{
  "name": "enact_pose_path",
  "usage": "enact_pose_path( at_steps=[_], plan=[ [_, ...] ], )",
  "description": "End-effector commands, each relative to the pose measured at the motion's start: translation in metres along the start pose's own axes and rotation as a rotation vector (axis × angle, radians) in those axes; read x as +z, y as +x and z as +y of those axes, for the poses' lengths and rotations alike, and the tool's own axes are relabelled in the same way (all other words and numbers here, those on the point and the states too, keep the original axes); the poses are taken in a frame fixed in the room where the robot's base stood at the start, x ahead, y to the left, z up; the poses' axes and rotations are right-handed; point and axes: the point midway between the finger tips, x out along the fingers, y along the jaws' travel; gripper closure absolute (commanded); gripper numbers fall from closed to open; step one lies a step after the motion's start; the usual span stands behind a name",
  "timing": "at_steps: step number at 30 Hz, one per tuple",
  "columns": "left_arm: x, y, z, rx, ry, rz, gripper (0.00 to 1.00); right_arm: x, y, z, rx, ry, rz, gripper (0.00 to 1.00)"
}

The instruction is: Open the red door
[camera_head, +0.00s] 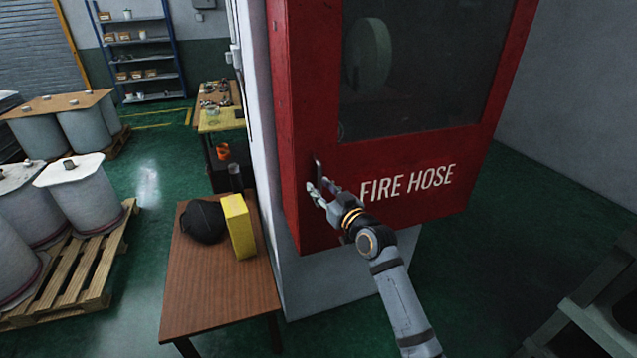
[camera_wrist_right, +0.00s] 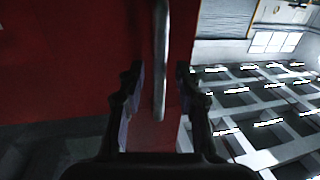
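The red door (camera_head: 310,90) of the fire hose cabinet fills the upper middle of the head view. It has a dark window and the words FIRE HOSE, and it looks closed. Its upright metal handle (camera_head: 318,166) is near the lower left edge. My right gripper (camera_head: 316,190) is at the handle's lower end. In the right wrist view its two fingers (camera_wrist_right: 161,88) are apart, with the handle (camera_wrist_right: 161,50) between them and a gap visible on each side. The red door (camera_wrist_right: 60,60) lies behind. My left gripper is out of view.
A wooden table (camera_head: 215,290) with a black cap (camera_head: 203,221) and a yellow box (camera_head: 239,226) stands left of the cabinet. White drums on pallets (camera_head: 95,270) are further left. Green floor (camera_head: 500,260) is open at right, beside a grey stand (camera_head: 590,310).

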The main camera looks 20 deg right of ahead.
Motion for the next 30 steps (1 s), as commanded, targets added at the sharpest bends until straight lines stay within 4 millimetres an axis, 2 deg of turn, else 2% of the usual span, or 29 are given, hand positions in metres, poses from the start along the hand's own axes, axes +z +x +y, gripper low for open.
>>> enact_pose_path(
  at_steps=[4, 11, 12, 19, 30],
  plan=[
    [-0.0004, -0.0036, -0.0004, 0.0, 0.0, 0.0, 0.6, -0.0009, 0.0116, -0.0003, 0.0, 0.0, 0.001, 0.66],
    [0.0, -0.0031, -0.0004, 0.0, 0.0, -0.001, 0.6, 0.0003, 0.0131, -0.0002, 0.0, -0.001, 0.0, 0.66],
    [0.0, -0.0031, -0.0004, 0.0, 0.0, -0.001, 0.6, 0.0004, 0.013, -0.0002, 0.0, -0.001, 0.0, 0.67],
    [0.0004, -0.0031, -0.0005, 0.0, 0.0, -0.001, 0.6, 0.0003, 0.0128, -0.0001, 0.0, -0.001, 0.0, 0.98],
    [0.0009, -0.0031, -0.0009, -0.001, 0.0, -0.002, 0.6, 0.0004, 0.0127, 0.0, 0.0, -0.001, 0.0, 1.0]
  ],
)
